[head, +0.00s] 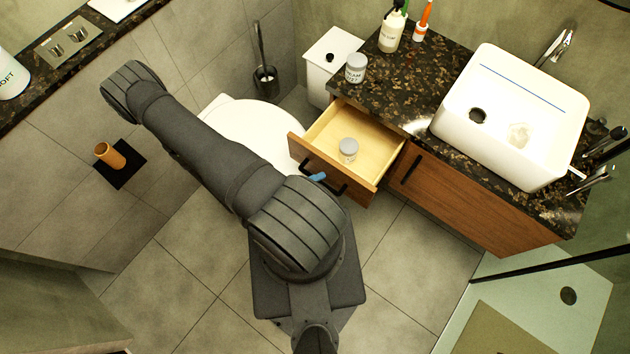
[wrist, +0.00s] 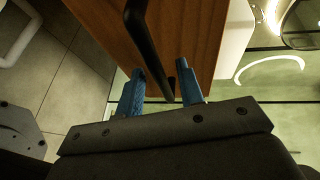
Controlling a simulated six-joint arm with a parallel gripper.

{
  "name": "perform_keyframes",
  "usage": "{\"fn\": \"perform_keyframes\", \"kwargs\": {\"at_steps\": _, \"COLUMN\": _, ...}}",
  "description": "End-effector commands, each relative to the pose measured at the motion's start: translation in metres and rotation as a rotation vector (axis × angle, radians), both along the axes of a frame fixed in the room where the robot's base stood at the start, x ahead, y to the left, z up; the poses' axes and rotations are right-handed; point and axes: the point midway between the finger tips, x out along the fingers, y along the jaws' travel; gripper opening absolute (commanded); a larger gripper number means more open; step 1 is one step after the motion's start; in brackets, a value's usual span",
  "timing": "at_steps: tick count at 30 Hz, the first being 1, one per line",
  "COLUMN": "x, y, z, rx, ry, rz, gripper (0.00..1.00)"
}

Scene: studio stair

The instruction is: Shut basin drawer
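The basin drawer (head: 374,176) stands pulled out from the wooden cabinet under the dark stone counter, with a small grey-lidded jar (head: 348,150) inside. Its wooden front (wrist: 195,35) fills the upper middle of the wrist view, with a black bar handle (wrist: 150,42) across it. My gripper (wrist: 160,88) is open, its two blue fingers apart on either side of the handle's near end, with gaps showing. In the head view one blue fingertip (head: 317,177) shows at the drawer front by the handle; my arm hides the rest.
A white basin (head: 510,115), a jar (head: 356,68) and a bottle (head: 391,32) stand on the counter (head: 410,75). The toilet (head: 260,125) is left of the drawer. A closed wooden cabinet front (head: 470,205) lies right of it. Tiled floor is clear in front.

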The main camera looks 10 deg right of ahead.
Motion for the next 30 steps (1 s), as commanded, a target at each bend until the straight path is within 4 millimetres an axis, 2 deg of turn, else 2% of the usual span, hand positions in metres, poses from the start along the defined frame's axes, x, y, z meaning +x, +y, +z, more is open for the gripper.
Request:
{"fn": "perform_keyframes", "kwargs": {"at_steps": 3, "x": 0.000, "y": 0.000, "z": 0.000, "rx": 0.000, "ry": 0.000, "rz": 0.000, "gripper": 0.34}}
{"fn": "perform_keyframes", "kwargs": {"at_steps": 9, "x": 0.000, "y": 0.000, "z": 0.000, "rx": 0.000, "ry": 0.000, "rz": 0.000, "gripper": 0.00}}
{"fn": "perform_keyframes", "kwargs": {"at_steps": 20, "x": 0.002, "y": -0.003, "z": 0.000, "rx": -0.001, "ry": 0.000, "rz": -0.002, "gripper": 0.00}}
{"fn": "perform_keyframes", "kwargs": {"at_steps": 30, "x": 0.025, "y": -0.028, "z": 0.001, "rx": -0.001, "ry": -0.002, "rz": -0.008, "gripper": 0.00}}
